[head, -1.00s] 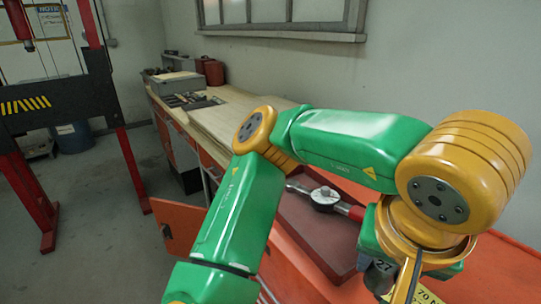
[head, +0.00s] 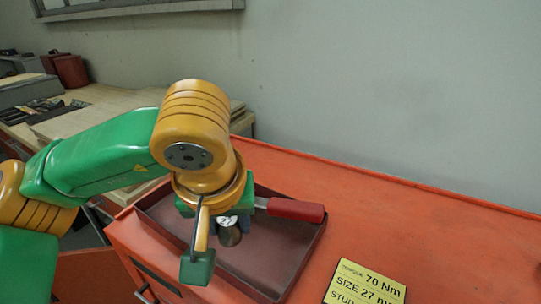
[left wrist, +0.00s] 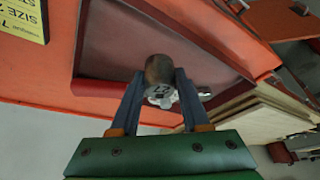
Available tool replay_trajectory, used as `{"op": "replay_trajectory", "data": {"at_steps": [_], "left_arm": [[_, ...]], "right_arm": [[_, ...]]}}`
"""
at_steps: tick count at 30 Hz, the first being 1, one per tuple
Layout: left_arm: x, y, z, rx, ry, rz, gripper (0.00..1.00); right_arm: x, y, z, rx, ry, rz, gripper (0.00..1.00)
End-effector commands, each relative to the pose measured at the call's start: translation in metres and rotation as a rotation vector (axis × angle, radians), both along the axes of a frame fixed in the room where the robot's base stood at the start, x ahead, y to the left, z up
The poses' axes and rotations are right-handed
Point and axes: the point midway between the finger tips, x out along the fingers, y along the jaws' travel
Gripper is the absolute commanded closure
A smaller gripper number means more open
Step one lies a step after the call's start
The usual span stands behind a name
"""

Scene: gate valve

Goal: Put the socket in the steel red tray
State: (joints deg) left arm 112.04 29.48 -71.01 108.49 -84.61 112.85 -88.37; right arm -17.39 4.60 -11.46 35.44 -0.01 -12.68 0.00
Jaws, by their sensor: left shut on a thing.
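My left gripper (head: 229,219) is shut on the socket (head: 230,234), a dark metal cylinder with a white face marked 27. The left wrist view shows the socket (left wrist: 158,72) between the fingertips of my gripper (left wrist: 157,84). The steel red tray (head: 287,243) is dark red and shallow, on the orange bench top. The socket shows against the tray floor in both views; its height above the floor is hard to tell. My arm and gripper hide part of the tray. My right gripper is not in view.
A torque wrench with a red handle (head: 297,209) lies along the tray's back side, its head hidden behind my gripper. A yellow label (head: 365,286) lies on the orange bench top (head: 420,235). Wooden boards (head: 90,115) are at the left. The bench right of the tray is mostly clear.

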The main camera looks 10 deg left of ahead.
Motion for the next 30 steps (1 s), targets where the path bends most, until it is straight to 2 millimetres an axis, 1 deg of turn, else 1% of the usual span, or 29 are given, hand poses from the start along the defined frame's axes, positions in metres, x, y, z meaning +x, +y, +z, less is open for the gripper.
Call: {"op": "replay_trajectory", "data": {"at_steps": [1,7,9,12,19,23,24,26,27,30], "left_arm": [[0.007,0.003,-0.008,0.0,0.003,0.004,1.0],[0.027,0.009,-0.034,0.001,0.001,0.002,1.0],[0.028,0.009,-0.051,0.003,0.001,-0.001,1.0],[0.028,0.009,-0.064,0.001,-0.001,-0.001,1.0],[0.028,0.008,-0.065,-0.001,-0.003,0.001,1.0],[0.028,0.008,-0.069,-0.001,-0.003,0.001,1.0],[0.028,0.008,-0.07,-0.001,-0.002,0.001,0.52],[0.028,0.008,-0.068,-0.001,-0.002,0.001,0.35],[0.028,0.008,-0.068,-0.001,-0.002,0.001,0.25],[0.028,0.008,-0.068,-0.001,-0.002,0.001,0.24]], "right_arm": [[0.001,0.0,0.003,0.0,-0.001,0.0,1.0],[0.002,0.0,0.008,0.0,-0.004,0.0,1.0],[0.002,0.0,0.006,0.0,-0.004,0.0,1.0],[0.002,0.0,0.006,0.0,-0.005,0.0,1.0],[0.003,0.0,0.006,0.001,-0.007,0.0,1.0],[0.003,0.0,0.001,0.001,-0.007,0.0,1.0],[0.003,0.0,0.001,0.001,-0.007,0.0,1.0],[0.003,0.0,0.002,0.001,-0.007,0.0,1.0],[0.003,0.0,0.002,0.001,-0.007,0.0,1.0],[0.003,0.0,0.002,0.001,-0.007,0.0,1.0]]}}
